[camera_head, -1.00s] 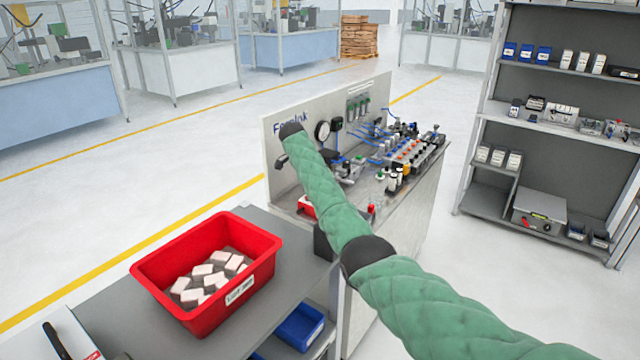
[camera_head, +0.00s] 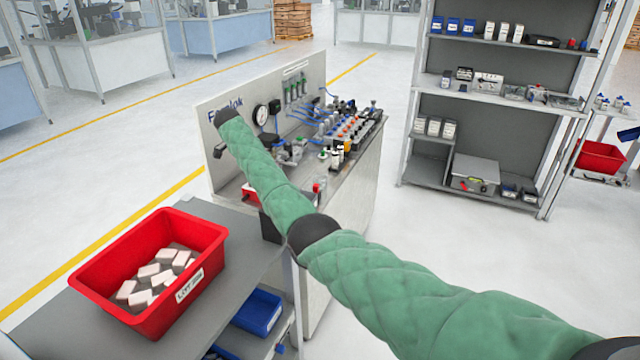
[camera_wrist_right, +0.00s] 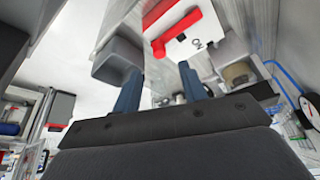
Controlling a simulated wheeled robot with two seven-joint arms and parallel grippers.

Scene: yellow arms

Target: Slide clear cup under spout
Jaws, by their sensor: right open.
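My right arm, in a green quilted sleeve (camera_head: 265,180), reaches from the lower right to the test bench (camera_head: 340,185) in the head view. Its hand is mostly hidden at the bench's left end. In the right wrist view my right gripper (camera_wrist_right: 160,68) has two blue fingers apart with nothing clearly between them. A dark spout-like part (camera_head: 218,151) shows left of the arm's far end; I cannot tell whether it is the spout. I cannot clearly make out the clear cup in either view. A pale housing with a tan round part (camera_wrist_right: 236,73) lies right of the fingers.
A red-and-white box (camera_wrist_right: 180,28) lies beyond the fingertips, with a grey block (camera_wrist_right: 117,60) to its left. A pressure gauge (camera_head: 260,115) and blue tubes are on the bench panel. A red bin of blocks (camera_head: 190,235) stands on a grey table. Shelves (camera_head: 490,120) stand at right.

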